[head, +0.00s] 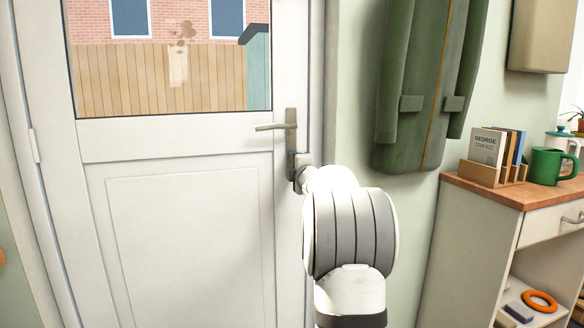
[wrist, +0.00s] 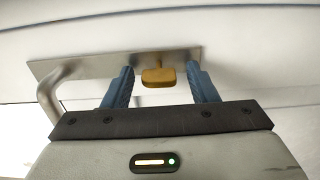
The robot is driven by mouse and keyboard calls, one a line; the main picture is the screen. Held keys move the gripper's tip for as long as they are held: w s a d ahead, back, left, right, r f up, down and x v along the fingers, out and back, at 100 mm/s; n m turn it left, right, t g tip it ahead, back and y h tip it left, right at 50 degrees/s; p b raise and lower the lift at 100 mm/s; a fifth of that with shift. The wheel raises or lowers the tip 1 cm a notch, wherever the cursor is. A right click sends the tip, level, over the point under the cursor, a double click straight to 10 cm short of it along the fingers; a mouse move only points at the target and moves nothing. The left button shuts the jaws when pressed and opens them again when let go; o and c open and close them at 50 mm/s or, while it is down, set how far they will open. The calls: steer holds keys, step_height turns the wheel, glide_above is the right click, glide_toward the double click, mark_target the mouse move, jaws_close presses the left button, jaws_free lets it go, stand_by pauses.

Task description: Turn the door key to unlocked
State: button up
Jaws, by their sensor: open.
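The white door (head: 190,200) stands shut in its frame, with a metal handle plate and lever (head: 289,127) at its right edge. In the wrist view the handle plate (wrist: 110,68) runs across the top, with the lever at the left. A brass-coloured key (wrist: 157,76) sticks out from the plate. My gripper (wrist: 160,84) is open, its two blue fingers on either side of the key with gaps on both sides. In the head view my gripper (head: 298,172) is at the lower end of the plate, and my arm hides the key there.
A green coat (head: 425,85) hangs on the wall to the right of the door. A wood-topped cabinet (head: 510,195) farther right carries a green mug (head: 548,166) and a book holder (head: 492,175). The space in front of the door's left part is clear.

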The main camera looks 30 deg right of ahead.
steer(key=v, duration=0.7)
steer(key=shift+p, duration=0.4)
steer(key=s+a+r+m+g+p, duration=0.3)
steer(key=s+a+r+m+p, duration=0.15)
steer(key=a+p, duration=0.4)
steer(key=s+a+r+m+g+p, duration=0.3)
steer(key=s+a+r+m+p, duration=0.15)
steer(key=a+p, duration=0.4)
steer(key=s+a+r+m+g+y+p, duration=0.1)
steer(key=s+a+m+g+p, duration=0.1)
steer(key=s+a+p, duration=0.3)
steer(key=s+a+r+m+g+y+p, duration=0.1)
steer(key=s+a+m+g+y+p, duration=0.1)
steer(key=s+a+g+p, duration=0.2)
steer(key=s+a+r+m+g+y+p, duration=0.1)
steer(key=s+a+p, duration=0.6)
steer(key=s, duration=0.9)
steer(key=m+g+p, duration=0.1)
steer(key=p, duration=0.1)
steer(key=shift+s+r+g+y+p, duration=0.15)
steer(key=shift+r+g+y+p, duration=0.15)
steer(key=shift+r+g+p, duration=0.1)
